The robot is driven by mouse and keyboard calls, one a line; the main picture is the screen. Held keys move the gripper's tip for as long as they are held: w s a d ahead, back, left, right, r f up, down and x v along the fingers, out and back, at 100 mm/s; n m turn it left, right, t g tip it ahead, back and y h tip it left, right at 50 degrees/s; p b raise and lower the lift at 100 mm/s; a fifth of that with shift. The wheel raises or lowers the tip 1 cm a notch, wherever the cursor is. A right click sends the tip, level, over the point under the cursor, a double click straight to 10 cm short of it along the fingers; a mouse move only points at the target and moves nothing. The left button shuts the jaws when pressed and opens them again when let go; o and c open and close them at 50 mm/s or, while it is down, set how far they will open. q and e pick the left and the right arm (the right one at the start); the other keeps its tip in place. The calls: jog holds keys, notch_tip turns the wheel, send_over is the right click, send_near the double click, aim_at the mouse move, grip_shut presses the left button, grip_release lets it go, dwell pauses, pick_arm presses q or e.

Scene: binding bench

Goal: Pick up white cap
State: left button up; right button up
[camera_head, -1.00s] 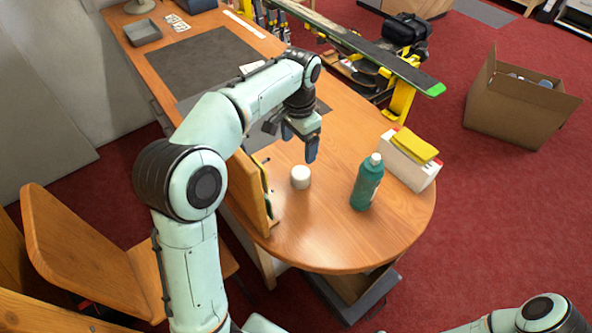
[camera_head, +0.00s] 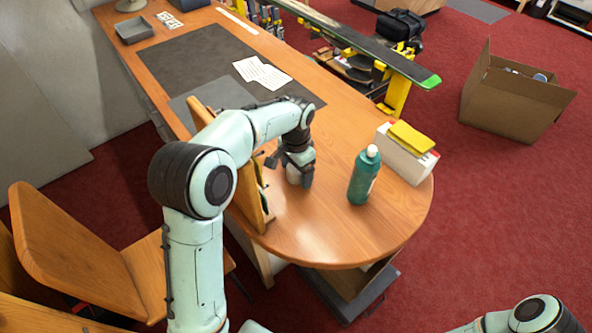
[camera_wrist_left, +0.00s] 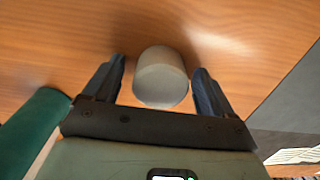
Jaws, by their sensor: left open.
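The white cap (camera_wrist_left: 161,77) is a short round cylinder standing on the wooden table. In the left wrist view it lies between the two fingers of my left gripper (camera_wrist_left: 161,88), with a gap visible on each side. The fingers are open and do not appear to touch it. In the head view my left gripper (camera_head: 292,180) points down over the cap's place and hides the cap. My right gripper is not seen; only part of my right arm shows at the lower right of the head view.
A green bottle (camera_head: 364,176) stands to the right of the gripper, with a white box (camera_head: 405,160) and yellow cloth (camera_head: 412,139) behind it. An upright wooden board (camera_head: 248,195) stands close on the left. The table (camera_head: 330,235) is clear in front.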

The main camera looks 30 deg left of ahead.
pick_arm(q)
jog(key=c, duration=1.1)
jog(key=shift+r, duration=0.15)
